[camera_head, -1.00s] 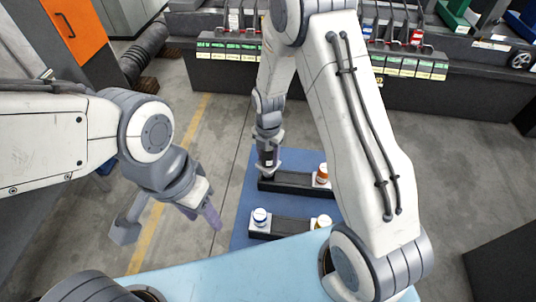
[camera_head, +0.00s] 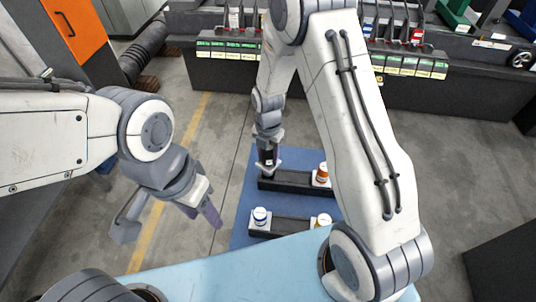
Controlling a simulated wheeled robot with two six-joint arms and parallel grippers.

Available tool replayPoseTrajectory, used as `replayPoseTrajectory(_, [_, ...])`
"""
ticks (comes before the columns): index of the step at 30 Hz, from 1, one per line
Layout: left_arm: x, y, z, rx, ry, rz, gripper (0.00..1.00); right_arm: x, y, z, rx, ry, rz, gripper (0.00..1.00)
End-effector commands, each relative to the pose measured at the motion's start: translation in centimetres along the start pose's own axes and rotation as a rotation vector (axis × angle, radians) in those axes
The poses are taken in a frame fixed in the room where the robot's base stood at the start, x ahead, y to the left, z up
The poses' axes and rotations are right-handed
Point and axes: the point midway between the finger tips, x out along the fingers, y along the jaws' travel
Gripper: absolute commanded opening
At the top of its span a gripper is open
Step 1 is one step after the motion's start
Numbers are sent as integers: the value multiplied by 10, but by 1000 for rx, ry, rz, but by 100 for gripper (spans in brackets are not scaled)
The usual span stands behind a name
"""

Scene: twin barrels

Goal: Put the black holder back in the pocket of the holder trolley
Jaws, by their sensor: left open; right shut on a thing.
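My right gripper (camera_head: 268,170) reaches down to the left end of the rear black rack (camera_head: 295,186), on the blue mat. It is shut on a small dark thing with a pale mark, apparently the black holder (camera_head: 267,156). The fingers and arm hide much of it, so I cannot tell whether it sits in a pocket or just above. An orange-and-white holder (camera_head: 321,173) stands at that rack's right end. My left gripper (camera_head: 202,208) is open and empty over the floor, left of the mat. I cannot tell which piece is the holder trolley.
A front black rack (camera_head: 285,228) carries a blue-and-white holder (camera_head: 260,216) and an orange-and-white one (camera_head: 322,220). My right arm covers the mat's right side. A dark bench with labelled bins (camera_head: 300,90) stands behind. Floor at the left is mostly clear.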

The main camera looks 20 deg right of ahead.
Motion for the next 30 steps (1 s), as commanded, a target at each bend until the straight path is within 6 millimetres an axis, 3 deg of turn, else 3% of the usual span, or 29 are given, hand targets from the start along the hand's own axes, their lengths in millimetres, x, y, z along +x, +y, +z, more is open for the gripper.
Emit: replayPoseTrajectory(30, [4,0,0,0,0,0,50,5,1,0,0,-1,2,0])
